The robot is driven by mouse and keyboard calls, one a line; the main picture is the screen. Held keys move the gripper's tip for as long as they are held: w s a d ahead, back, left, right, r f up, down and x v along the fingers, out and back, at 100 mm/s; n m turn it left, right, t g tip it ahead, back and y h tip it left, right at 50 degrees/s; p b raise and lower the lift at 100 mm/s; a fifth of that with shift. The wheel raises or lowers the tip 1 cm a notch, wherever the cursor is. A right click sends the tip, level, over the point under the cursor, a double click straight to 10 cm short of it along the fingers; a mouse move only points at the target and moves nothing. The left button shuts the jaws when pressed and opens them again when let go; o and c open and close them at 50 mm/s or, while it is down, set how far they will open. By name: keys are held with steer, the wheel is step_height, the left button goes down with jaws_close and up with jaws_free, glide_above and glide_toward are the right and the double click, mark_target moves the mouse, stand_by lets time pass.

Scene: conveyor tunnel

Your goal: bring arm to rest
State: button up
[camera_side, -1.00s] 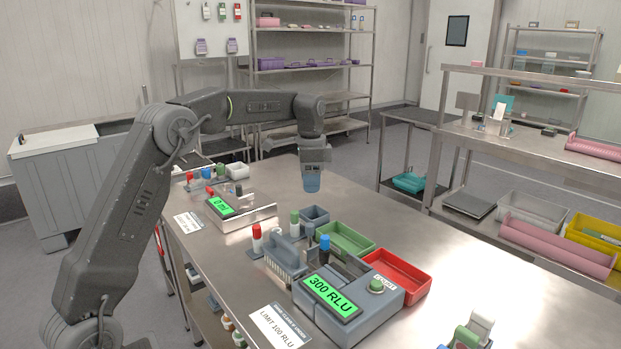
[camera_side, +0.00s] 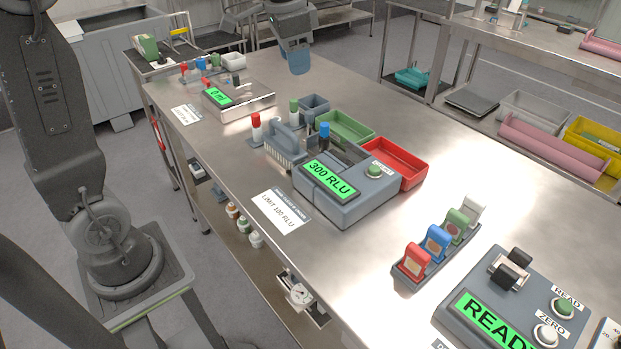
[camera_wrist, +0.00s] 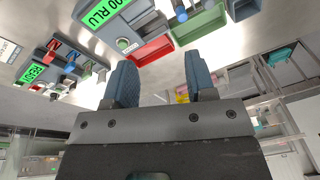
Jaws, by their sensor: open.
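My gripper (camera_side: 298,60) is at the top of the side view, above the far part of the steel table (camera_side: 330,92). In the wrist view its two blue-grey fingers (camera_wrist: 161,84) stand apart with nothing between them. It touches nothing that I can see. In the side view the fingers overlap and their gap is hidden. Most of my arm's upper part is outside the side view.
A grey device (camera_side: 345,200) reading 300 RLU stands mid-table beside a red tray (camera_side: 398,164) and a green tray (camera_side: 345,127). A scale-like device (camera_side: 240,100) is at the far left. A READ/ZERO instrument (camera_side: 510,300) and colored holders (camera_side: 437,240) are in front.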

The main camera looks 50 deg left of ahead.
steer(key=s+d+f+n+t, duration=0.1)
steer(key=s+d+f, duration=0.1)
steer(key=s, duration=0.4)
steer(key=s+d+f+n+t, duration=0.1)
steer(key=s+d, duration=0.2)
steer(key=s, duration=0.4)
steer(key=s+d+f+n+t, duration=0.1)
steer(key=s+d+f+n, duration=0.1)
steer(key=s, duration=0.5)
steer(key=shift+s+d+f, duration=0.2)
steer(key=shift+d+f, duration=0.1)
steer(key=shift+d, duration=0.2)
